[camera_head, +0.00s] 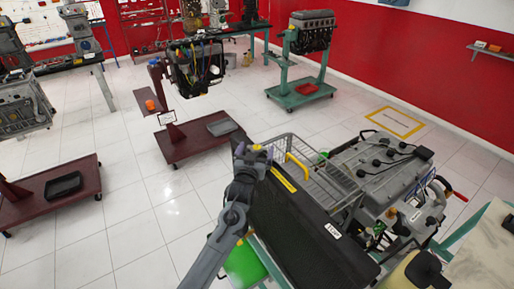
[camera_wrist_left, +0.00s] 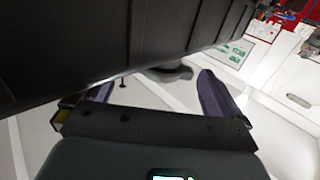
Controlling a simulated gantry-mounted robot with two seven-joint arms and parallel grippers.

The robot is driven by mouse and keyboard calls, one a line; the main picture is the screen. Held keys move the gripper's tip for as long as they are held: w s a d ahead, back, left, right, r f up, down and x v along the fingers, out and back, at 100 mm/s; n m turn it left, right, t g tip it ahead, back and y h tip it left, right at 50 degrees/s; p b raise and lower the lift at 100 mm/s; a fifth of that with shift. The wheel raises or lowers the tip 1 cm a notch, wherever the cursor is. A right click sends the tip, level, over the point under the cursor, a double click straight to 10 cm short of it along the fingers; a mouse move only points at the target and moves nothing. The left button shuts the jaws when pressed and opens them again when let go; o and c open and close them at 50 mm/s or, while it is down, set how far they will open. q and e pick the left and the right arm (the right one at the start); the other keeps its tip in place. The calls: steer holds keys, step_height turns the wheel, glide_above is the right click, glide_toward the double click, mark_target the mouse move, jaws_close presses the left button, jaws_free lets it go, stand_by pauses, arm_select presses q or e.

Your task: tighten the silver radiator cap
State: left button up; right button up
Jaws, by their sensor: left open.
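The black radiator (camera_head: 305,225) stands in front of the engine trainer (camera_head: 385,170); its dark ribbed surface fills the upper left of the left wrist view (camera_wrist_left: 120,40). My left gripper (camera_head: 252,150) is at the radiator's far upper end. In the left wrist view its two purple fingers (camera_wrist_left: 158,92) are apart with nothing held. A dark rounded part (camera_wrist_left: 170,73) sticks out from the radiator's edge, beyond and between the fingertips. I cannot tell whether it is the cap. No silver cap can be made out in the head view, where my gripper covers that corner. My right gripper is out of view.
A wire basket (camera_head: 325,180) with a yellow bar lies behind the radiator. A green container (camera_head: 243,265) is below my left arm. A maroon wheeled stand (camera_head: 195,145) is beyond the gripper.

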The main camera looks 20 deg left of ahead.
arm_select(q)
steer(key=shift+w+a, duration=0.1)
steer(key=shift+w, duration=0.9)
steer(key=c, duration=0.9)
